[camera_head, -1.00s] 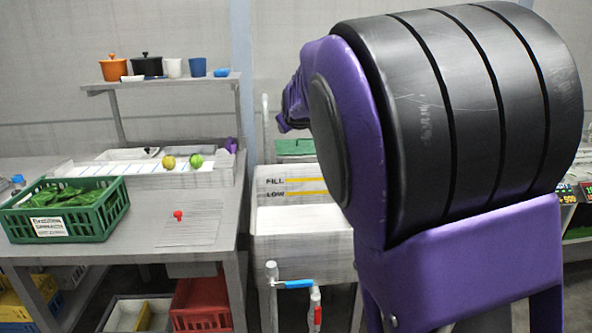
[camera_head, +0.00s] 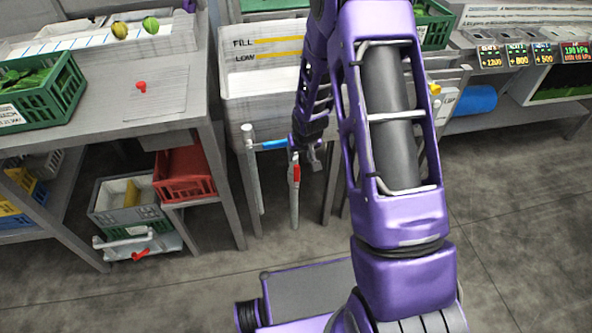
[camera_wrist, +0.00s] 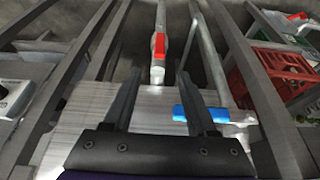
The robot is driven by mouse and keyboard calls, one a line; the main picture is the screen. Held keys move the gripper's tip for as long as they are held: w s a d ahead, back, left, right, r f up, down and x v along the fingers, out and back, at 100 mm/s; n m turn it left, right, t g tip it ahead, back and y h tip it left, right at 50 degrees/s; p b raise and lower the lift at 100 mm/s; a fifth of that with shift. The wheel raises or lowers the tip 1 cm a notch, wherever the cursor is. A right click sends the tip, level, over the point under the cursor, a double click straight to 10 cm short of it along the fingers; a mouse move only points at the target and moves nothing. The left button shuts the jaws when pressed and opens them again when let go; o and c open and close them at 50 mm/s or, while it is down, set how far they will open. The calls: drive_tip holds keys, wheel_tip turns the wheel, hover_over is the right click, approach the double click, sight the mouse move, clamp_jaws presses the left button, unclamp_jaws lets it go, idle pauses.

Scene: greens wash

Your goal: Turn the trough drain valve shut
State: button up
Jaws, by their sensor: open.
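The white trough (camera_head: 262,78) with FILL and LOW marks stands at upper centre in the head view. Below its front are a blue horizontal handle (camera_head: 270,144) and a red lever (camera_head: 296,172) on a vertical pipe. I cannot tell from the frames which is the drain valve. My gripper (camera_head: 312,156) is beside these pipes, partly hidden by my arm. In the wrist view my gripper (camera_wrist: 161,70) is open and empty. The red lever (camera_wrist: 159,46) appears between the fingers, near the tips; the blue handle (camera_wrist: 198,114) appears by the right finger. Contact is not clear.
Trough legs and pipes stand close around my gripper. A workbench (camera_head: 105,118) with a green crate (camera_head: 50,92) is at left; a red crate (camera_head: 184,176) sits below it. A counter with displays is at right. The floor (camera_head: 510,200) at right is clear.

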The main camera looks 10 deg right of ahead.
sight(297, 168)
drive_tip(key=b+x, duration=0.2)
drive_tip(key=x, duration=1.2)
drive_tip(key=shift+w+f, duration=0.2)
drive_tip(key=shift+f, duration=0.1)
clamp_jaws()
idle(0.6)
